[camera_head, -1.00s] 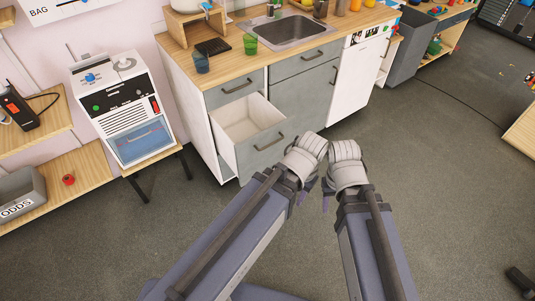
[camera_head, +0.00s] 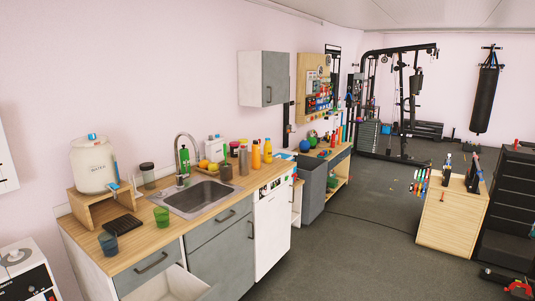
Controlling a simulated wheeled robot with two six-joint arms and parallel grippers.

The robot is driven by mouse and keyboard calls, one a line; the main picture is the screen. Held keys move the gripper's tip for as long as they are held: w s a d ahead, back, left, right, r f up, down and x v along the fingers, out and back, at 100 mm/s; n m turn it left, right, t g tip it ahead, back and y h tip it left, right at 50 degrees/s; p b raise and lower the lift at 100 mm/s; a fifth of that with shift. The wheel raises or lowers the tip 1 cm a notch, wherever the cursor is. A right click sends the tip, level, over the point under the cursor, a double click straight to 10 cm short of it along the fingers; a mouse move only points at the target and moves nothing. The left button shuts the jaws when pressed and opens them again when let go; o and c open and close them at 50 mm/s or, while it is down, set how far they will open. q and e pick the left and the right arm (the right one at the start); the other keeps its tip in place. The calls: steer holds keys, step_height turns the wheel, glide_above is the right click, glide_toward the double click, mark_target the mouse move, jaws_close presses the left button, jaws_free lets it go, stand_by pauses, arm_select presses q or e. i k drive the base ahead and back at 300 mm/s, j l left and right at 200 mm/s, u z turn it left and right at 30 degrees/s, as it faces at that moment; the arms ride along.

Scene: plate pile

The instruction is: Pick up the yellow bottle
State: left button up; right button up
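A yellow bottle (camera_head: 267,150) stands upright on the wooden counter (camera_head: 232,203), toward its far right end. An orange bottle (camera_head: 256,155) stands just left of it. A dark-capped container (camera_head: 244,158) stands left of the orange bottle. Neither of my grippers is in view now.
A sink (camera_head: 200,198) is set into the counter. Green (camera_head: 161,215) and blue (camera_head: 108,242) cups stand near the front left. An open drawer (camera_head: 175,285) juts out below. A grey bin (camera_head: 312,187) stands past the counter. Grey floor (camera_head: 340,245) is clear in front.

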mark_target(268, 147)
steer(key=i+l+z, duration=0.3)
steer(key=i, duration=0.25)
steer(key=i+z, duration=0.4)
steer(key=i, duration=1.45)
steer(key=i+u, duration=0.25)
steer(key=i, duration=0.15)
steer(key=i+l+u, duration=0.2)
steer(key=i, duration=0.25)
steer(key=i+l+u, duration=0.25)
steer(key=i, duration=0.15)
steer(key=j, duration=0.1)
